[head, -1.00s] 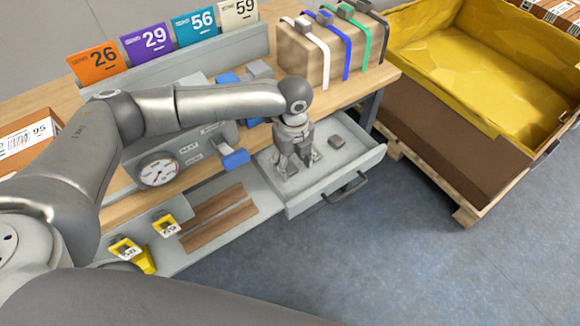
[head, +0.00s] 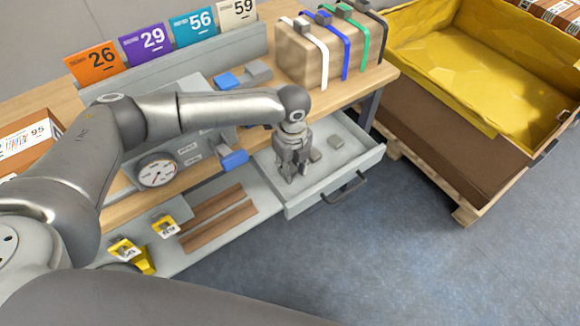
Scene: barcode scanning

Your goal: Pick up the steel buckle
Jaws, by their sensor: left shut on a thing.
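The open grey drawer (head: 303,207) juts out from the bench. Two small grey metal pieces lie on its floor: one (head: 314,155) just right of my gripper and one (head: 336,142) farther right and back. They look like steel buckles, but are too small to tell for sure. My left gripper (head: 291,179) points down over the left part of the drawer, its fingers drawn together on a small grey piece, likely a steel buckle, mostly hidden between the fingers. I cannot tell whether it is clear of the drawer floor. My right gripper is not in view.
The drawer's front wall and dark handle (head: 345,190) stand close to my gripper. A strapped box (head: 305,58) sits on the bench behind. A blue-handled piece (head: 234,159) and a dial gauge (head: 157,172) are to the left. A yellow-lined crate (head: 500,150) stands right.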

